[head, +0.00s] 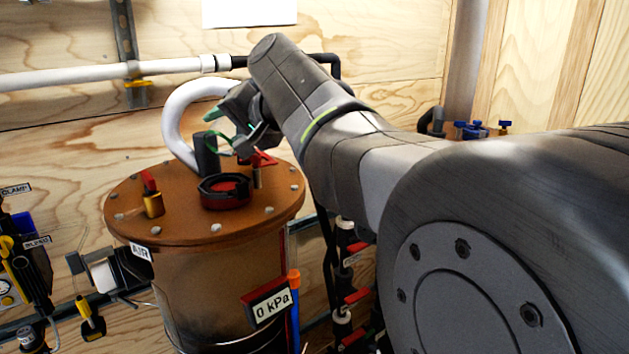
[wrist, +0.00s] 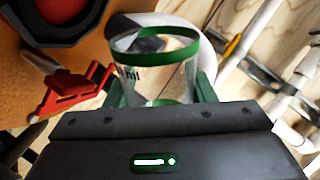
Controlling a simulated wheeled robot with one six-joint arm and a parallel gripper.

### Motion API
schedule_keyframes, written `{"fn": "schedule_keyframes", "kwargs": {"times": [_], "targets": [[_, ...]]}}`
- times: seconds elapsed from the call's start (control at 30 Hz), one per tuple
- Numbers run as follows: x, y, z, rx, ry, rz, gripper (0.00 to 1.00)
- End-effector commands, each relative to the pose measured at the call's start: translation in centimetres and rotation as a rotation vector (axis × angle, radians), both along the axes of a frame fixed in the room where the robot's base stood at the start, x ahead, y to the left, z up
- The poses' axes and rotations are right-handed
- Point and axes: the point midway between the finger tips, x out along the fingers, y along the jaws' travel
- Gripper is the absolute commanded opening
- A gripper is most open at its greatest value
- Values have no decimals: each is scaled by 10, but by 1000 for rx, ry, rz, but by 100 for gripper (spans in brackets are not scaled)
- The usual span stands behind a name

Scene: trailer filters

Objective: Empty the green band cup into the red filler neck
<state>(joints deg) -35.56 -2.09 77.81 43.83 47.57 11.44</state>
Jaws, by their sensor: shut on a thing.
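The green band cup (wrist: 160,68) is clear with green bands and shows in the wrist view between my gripper's green fingers. My gripper (wrist: 162,90) is shut on it. In the head view my gripper (head: 246,122) is above the back of the tank lid, and only a green arc of the cup (head: 216,146) shows. The red filler neck (head: 224,191) is a dark red ring on the lid, below and in front of the cup. Its ring also shows at the upper left of the wrist view (wrist: 62,12), apart from the cup. The cup's contents and tilt are unclear.
The orange-brown tank lid (head: 165,222) has bolts, a yellow valve with a red top (head: 151,195) and a red clamp-like part (head: 262,158). A white curved pipe (head: 176,115) rises behind the cup. A 0 kPa gauge (head: 269,303) is on the tank's front.

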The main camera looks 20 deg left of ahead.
Motion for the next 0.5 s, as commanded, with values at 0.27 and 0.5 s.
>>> {"fn": "schedule_keyframes", "kwargs": {"times": [0.27, 0.5], "targets": [[-2, 0, -3, -4, -32, 0, 22], [-3, 1, -5, -8, -57, 1, 22]]}}
